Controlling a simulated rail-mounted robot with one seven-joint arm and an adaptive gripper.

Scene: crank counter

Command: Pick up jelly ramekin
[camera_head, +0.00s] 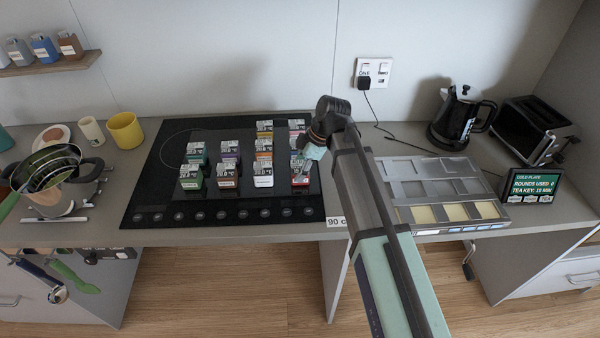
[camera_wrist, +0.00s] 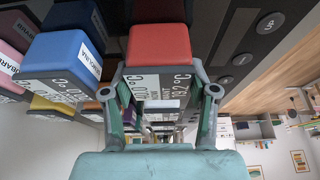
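Several small box-like ramekins with coloured parts and temperature labels stand in rows on the black cooktop. A red ramekin (camera_wrist: 160,45) is between my gripper's fingertips in the wrist view; it shows in the head view at the right end of the front row (camera_head: 300,183). I cannot read a jelly name on any label. My gripper (camera_wrist: 159,68) has its two fingers apart, close along both sides of the red ramekin; firm contact does not show. In the head view my gripper (camera_head: 313,153) is just above that ramekin, which appears to be on the cooktop.
A white ramekin (camera_head: 263,181) stands left of the red one. A blue ramekin (camera_wrist: 68,52) is close beside my gripper in the wrist view. The black cooktop (camera_head: 160,190) has bare room at left. A compartment tray (camera_head: 415,212) lies to the right, with a cold plate display (camera_head: 532,186).

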